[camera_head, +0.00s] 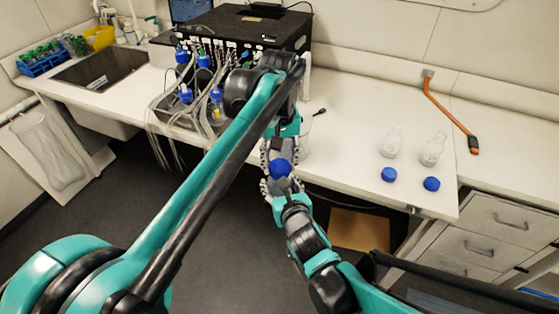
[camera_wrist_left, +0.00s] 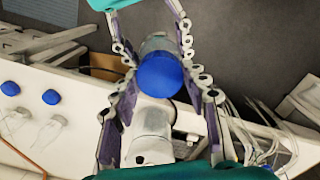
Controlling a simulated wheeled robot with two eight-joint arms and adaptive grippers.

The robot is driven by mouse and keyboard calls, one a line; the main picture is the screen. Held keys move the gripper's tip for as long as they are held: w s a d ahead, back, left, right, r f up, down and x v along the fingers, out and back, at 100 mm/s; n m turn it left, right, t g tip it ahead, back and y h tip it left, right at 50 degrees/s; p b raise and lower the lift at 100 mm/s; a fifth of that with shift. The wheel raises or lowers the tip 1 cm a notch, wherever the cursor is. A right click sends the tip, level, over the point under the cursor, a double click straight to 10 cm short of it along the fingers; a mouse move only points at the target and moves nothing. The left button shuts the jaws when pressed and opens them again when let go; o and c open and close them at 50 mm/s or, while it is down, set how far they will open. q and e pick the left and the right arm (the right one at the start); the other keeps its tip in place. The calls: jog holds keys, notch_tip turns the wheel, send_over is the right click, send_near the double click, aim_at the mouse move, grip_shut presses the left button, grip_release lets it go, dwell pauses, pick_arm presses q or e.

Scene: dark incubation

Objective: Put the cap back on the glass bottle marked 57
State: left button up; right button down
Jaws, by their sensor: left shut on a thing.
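A blue cap (camera_head: 280,168) is between my two grippers, in front of the counter. My left gripper (camera_head: 279,163) points down and is shut on it. The left wrist view shows the cap (camera_wrist_left: 160,75) face-on between the left fingertips (camera_wrist_left: 160,82). Behind the cap, a greyish glass bottle (camera_wrist_left: 157,45) stands between the fingers of my right gripper (camera_wrist_left: 153,38), which points up from below and is shut on it. The cap covers the bottle mouth, so I cannot tell whether it is seated. The bottle's mark is not readable.
Two uncapped glass bottles (camera_head: 391,142) (camera_head: 433,149) stand on the right counter with two blue caps (camera_head: 389,174) (camera_head: 431,184) before them. A clear vessel (camera_head: 305,140) is close behind the grippers. A black machine (camera_head: 243,30) with tubes stands at the back. An orange-handled tool (camera_head: 450,110) lies right.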

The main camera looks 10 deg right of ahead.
pick_arm(q)
jog(key=m, duration=0.6)
jog(key=shift+m, duration=0.4)
jog(key=m, duration=0.4)
jog(key=shift+m, duration=0.3)
jog(key=m, duration=0.4)
jog(key=shift+m, duration=0.4)
jog(key=m, duration=0.4)
jog(key=shift+w+m, duration=0.1)
jog(key=shift+m, duration=0.3)
jog(key=m, duration=1.3)
jog(key=shift+m, duration=0.4)
jog(key=m, duration=0.3)
